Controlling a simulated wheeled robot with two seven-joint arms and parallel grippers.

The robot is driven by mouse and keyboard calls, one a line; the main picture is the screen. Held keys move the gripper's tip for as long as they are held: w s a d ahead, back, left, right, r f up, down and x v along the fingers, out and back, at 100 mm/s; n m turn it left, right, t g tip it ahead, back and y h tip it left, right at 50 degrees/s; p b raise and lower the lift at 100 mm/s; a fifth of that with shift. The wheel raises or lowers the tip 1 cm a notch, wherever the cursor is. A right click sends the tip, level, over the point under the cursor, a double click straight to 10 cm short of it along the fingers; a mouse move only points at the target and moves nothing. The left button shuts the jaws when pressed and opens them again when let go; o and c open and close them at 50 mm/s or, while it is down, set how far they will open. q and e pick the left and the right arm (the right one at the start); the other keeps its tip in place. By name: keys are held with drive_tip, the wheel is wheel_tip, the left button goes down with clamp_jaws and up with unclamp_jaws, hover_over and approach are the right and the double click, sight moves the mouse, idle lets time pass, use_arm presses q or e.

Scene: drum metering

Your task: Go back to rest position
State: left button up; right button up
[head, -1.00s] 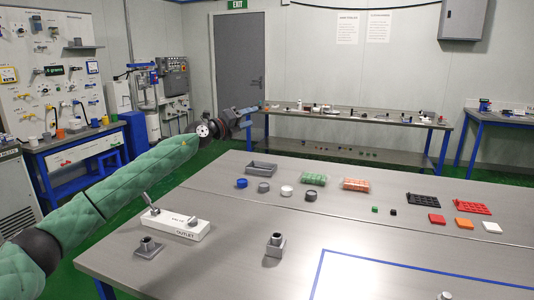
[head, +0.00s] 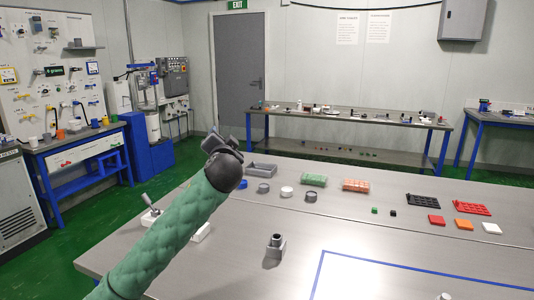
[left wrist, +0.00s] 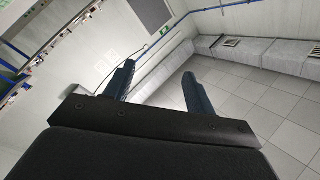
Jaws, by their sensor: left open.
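My left gripper (head: 216,142) is raised at the end of my green-sleeved left arm, above the far left part of the steel table. In the left wrist view its two fingers (left wrist: 158,88) stand apart with nothing between them, pointing toward the ceiling and upper walls. The arm covers most of the white valve block (head: 202,232); its lever (head: 149,202) still shows at the left. My right gripper is not in view.
The steel table (head: 350,225) holds a grey tray (head: 262,169), several round caps, green (head: 320,179) and orange (head: 356,185) packs, and red and black racks at the right. A grey fitting (head: 275,245) stands near the middle. A back bench (head: 350,118) lies beyond.

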use_arm(q)
drive_tip(key=s+f+n+g+h, duration=0.15)
drive_tip(key=s+f+g, duration=0.25)
drive_tip(key=s+f, duration=0.8)
drive_tip(key=s+f+n+g+h, duration=0.1)
drive_tip(key=s+f+g+h, duration=0.25)
drive_tip(key=s+f, duration=0.8)
drive_tip(key=s+a+f+n+g+p, duration=0.1)
drive_tip(key=s+f+g, duration=0.8)
drive_tip(key=s+f, duration=2.2)
drive_tip(key=shift+s+f+n+p, duration=0.3)
drive_tip(key=shift+f+n+p, duration=0.05)
drive_tip(key=shift+f+n, duration=0.45)
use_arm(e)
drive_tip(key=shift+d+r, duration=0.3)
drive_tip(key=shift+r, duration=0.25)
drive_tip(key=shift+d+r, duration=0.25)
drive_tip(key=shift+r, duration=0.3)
